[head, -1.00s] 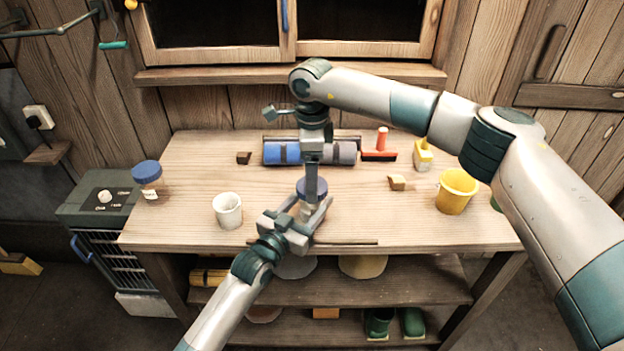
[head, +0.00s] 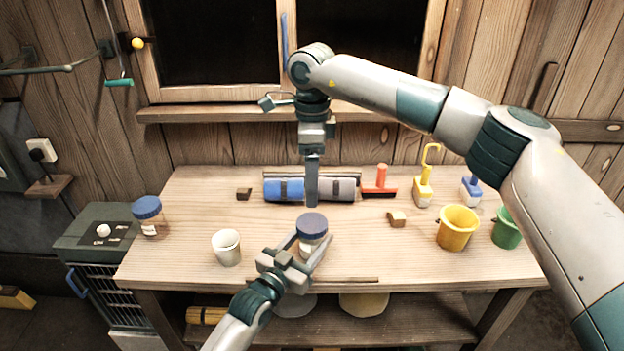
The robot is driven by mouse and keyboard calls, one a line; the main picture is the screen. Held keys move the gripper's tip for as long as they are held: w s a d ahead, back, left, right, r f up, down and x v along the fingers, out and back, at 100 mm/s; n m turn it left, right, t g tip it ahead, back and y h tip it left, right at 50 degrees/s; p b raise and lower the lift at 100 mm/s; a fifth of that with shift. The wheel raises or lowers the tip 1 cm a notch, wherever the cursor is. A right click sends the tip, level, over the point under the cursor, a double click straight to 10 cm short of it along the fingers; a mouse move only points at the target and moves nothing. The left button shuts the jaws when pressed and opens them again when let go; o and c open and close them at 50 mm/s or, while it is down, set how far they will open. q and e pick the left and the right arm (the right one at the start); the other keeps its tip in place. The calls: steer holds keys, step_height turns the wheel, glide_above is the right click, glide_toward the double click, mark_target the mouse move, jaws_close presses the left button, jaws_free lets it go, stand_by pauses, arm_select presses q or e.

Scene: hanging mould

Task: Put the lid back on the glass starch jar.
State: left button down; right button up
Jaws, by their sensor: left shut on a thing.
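A glass jar (head: 308,249) stands upright at the front middle of the bench, with a dark blue lid (head: 312,224) sitting on its top. The lid looks level; whether it is fully seated I cannot tell. My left gripper (head: 311,252) is shut around the jar's body from the front, below the lid. My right gripper (head: 312,203) points straight down just above and behind the lid in the picture, with a small gap between its tips and the lid. Its fingers show edge-on, so its opening is hidden.
Another blue-lidded jar (head: 149,217) stands at the left, near a grey cabinet (head: 92,243). A white cup (head: 227,248) stands left of my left gripper. A blue-grey roll (head: 285,190) lies behind. Yellow (head: 457,228) and green (head: 507,229) buckets stand at the right.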

arm_select(q)
steer(key=c, duration=0.7)
jaws_free()
steer(key=shift+s, duration=0.1)
arm_select(e)
step_height(320, 180, down, 4)
steer(key=b, duration=0.4)
arm_select(q)
steer(key=v, duration=1.7)
steer(key=shift+a, duration=0.2)
steer(key=shift+f, duration=0.1)
steer(key=shift+s, duration=0.1)
